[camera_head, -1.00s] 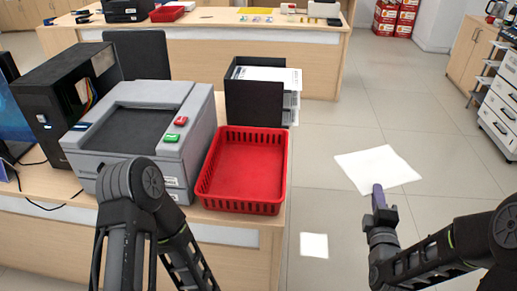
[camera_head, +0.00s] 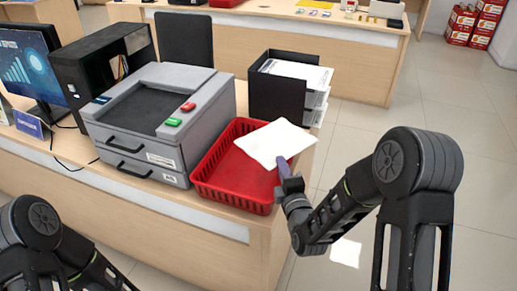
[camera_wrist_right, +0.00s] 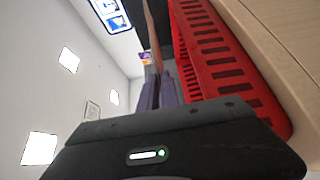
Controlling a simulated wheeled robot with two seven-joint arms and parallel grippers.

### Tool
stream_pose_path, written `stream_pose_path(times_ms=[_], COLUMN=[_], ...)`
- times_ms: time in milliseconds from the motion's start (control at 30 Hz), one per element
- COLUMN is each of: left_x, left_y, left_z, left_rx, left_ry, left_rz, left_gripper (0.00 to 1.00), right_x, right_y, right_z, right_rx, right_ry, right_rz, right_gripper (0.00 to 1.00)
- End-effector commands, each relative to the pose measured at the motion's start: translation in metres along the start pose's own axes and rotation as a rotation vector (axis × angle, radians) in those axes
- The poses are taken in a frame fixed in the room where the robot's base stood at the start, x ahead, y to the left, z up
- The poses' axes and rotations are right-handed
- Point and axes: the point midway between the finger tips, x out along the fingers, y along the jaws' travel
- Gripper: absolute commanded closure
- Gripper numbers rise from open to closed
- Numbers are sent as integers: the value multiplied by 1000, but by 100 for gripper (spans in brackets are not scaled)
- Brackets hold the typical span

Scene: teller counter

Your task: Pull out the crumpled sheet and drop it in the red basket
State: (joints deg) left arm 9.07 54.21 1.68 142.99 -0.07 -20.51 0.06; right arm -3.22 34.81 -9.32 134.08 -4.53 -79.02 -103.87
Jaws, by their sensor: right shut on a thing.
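A white sheet (camera_head: 274,142) is held by my right gripper (camera_head: 283,168) at its near edge. In the head view it overlaps the right part of the red basket (camera_head: 209,172), and it looks fairly flat. The basket stands on the counter, and the part of its inside that shows is empty. In the right wrist view the gripper fingers (camera_wrist_right: 157,92) are close together, with the basket wall (camera_wrist_right: 215,60) just to their right. The sheet's height above the basket is hard to tell. My left arm shows at the lower left, but its gripper is out of view.
A grey printer-like machine (camera_head: 160,117) stands left of the basket. A black tray holder (camera_head: 277,97) with papers stands behind it. A dark computer case (camera_head: 100,65) and monitor are further left.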

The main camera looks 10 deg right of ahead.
Motion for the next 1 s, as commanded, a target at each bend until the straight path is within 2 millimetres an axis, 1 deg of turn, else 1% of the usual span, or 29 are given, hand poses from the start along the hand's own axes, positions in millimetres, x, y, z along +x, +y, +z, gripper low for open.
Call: stream_pose_path(times_ms=[267,333,467,567,733,833,1000], left_x=[0,0,-1,-2,-4,-5,-6], left_y=[0,0,0,0,1,2,2], left_z=[0,0,0,0,0,0,0], left_rx=[0,0,0,0,0,0,0], left_ry=[0,0,0,0,0,0,0], left_rz=[0,0,0,0,0,0,0], left_gripper=[64,60,60,60,60,60,60], right_x=[0,0,5,12,25,28,28], right_y=[0,0,6,14,31,38,40], right_z=[0,0,-3,-9,-22,-24,-21], right_rx=[0,0,8,24,63,89,120], right_ry=[0,1,35,103,274,373,478], right_rz=[0,0,-2,-12,-46,-74,-112], right_gripper=[100,100,100,100,100,100,100])
